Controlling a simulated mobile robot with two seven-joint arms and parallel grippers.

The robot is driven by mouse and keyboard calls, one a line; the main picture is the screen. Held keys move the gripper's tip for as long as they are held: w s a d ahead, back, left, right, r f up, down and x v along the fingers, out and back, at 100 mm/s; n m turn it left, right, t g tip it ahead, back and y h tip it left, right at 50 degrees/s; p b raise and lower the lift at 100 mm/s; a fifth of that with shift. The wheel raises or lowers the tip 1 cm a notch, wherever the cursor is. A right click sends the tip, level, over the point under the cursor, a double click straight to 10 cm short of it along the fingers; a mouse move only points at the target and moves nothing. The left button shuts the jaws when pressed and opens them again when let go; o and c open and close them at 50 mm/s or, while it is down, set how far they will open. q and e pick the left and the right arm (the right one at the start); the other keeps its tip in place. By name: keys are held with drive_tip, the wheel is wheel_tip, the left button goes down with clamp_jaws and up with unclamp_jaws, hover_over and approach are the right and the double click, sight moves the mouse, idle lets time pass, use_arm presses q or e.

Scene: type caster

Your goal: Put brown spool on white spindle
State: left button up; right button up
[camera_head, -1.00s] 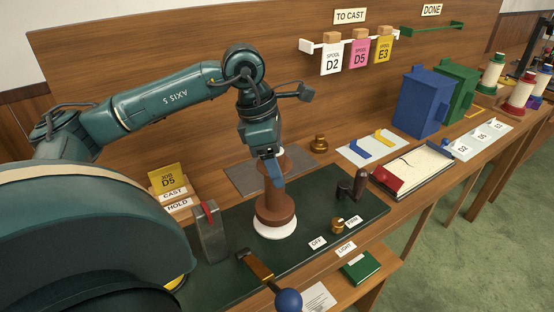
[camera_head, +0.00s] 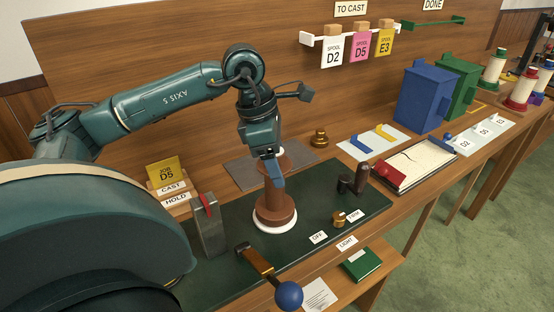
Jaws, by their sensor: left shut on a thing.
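The brown spool (camera_head: 274,207) stands upright over the round white base (camera_head: 275,230) of the white spindle on the dark green mat. The base's rim shows around the spool's lower flange. A small white tip shows at the spool's top, behind the gripper. My left gripper (camera_head: 274,176) comes down from above and is shut on the brown spool near its upper part. The far finger and part of the upper flange are hidden. I cannot tell whether the lower flange touches the base. My right gripper is not in view.
A grey block with a red lever (camera_head: 209,227) stands left of the spool. A dark crank handle (camera_head: 356,181) and a brass knob (camera_head: 338,218) are to its right. A blue-ball lever (camera_head: 289,294) is in front. Blue and green boxes (camera_head: 424,98) stand farther right.

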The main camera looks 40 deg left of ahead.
use_arm(q)
drive_tip(key=shift+f+b, duration=0.3)
drive_tip(key=shift+f, duration=0.1)
drive_tip(key=o, duration=1.4)
drive_tip(key=shift+r, duration=0.1)
drive_tip(key=shift+r+p, duration=1.3)
drive_tip(key=shift+r, duration=0.3)
drive_tip(key=shift+r+p, duration=1.1)
drive_tip(key=shift+r, duration=0.35)
drive_tip(key=shift+d+f, duration=0.1)
drive_tip(key=shift+f, duration=0.05)
